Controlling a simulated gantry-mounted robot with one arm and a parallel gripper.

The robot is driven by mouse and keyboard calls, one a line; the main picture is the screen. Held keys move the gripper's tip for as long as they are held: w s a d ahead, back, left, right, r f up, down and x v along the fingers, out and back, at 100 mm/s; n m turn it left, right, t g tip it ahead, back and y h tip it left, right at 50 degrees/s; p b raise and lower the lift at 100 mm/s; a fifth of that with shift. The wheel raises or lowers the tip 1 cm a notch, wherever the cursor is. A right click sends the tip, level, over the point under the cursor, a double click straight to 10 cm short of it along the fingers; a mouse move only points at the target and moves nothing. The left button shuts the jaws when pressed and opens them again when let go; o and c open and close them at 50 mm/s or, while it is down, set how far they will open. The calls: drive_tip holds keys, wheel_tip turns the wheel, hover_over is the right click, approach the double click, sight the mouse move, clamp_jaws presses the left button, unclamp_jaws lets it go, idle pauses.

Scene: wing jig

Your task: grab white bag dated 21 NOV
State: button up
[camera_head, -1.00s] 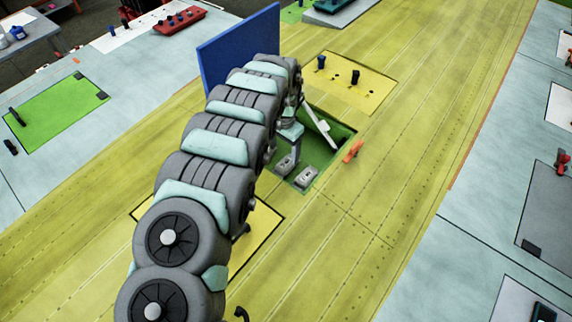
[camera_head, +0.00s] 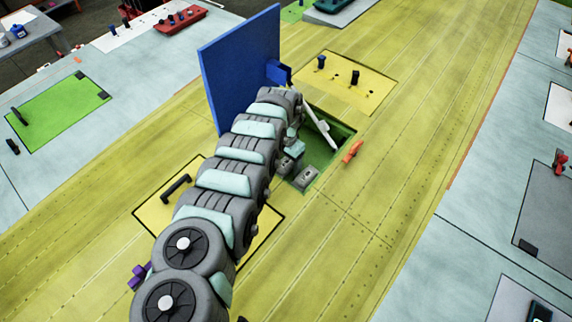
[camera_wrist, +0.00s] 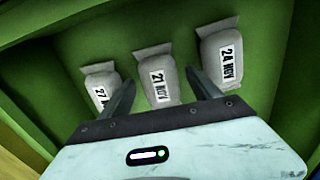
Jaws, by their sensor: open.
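The bag labelled 21 NOV (camera_wrist: 160,78) lies in the green recess, in the middle of three whitish-grey bags in the wrist view. A bag labelled 27 NOV (camera_wrist: 100,88) is at its left, partly hidden by a finger. A bag labelled 24 NOV (camera_wrist: 221,58) is at its right. My gripper (camera_wrist: 160,78) is open. In the picture its fingers lie on either side of the 21 NOV bag; I cannot tell if they touch it. In the head view my gripper (camera_head: 293,149) is low at the recess, where a bag (camera_head: 308,176) shows and the labels are unreadable.
The green recess (camera_head: 338,138) is a cut-out in the yellow wing skin, with a white bar leaning at its far side. An orange clip (camera_head: 352,152) lies beside it. A blue panel (camera_head: 238,72) stands upright behind my arm. The skin to the right is clear.

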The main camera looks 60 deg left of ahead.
drive_tip(key=c, duration=1.5)
drive_tip(key=shift+r, duration=0.15)
